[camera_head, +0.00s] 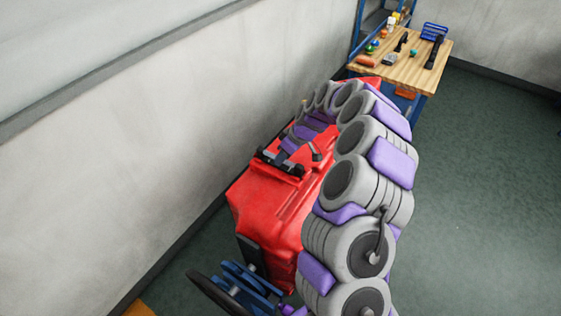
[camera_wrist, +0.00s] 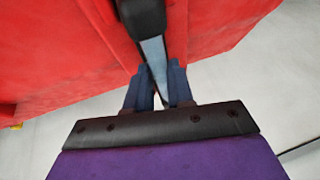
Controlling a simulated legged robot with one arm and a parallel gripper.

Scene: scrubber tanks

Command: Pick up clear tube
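In the wrist view, a pale, greyish-blue strip that looks like the clear tube (camera_wrist: 153,55) hangs from a black fitting (camera_wrist: 142,17) against a red tank wall (camera_wrist: 60,60). My gripper (camera_wrist: 160,80) has its two dark blue fingers on either side of the tube's lower part. The fingers are apart with the tube between them; whether they press on it is not clear. In the head view, my arm curves over the red scrubber tank (camera_head: 262,212); the tube and my fingertips cannot be made out there.
A wooden table (camera_head: 402,68) with several small items and a blue basket (camera_head: 434,31) stands at the back right. A grey wall (camera_head: 130,130) runs along the left, close to the scrubber. The green floor (camera_head: 490,200) on the right is clear.

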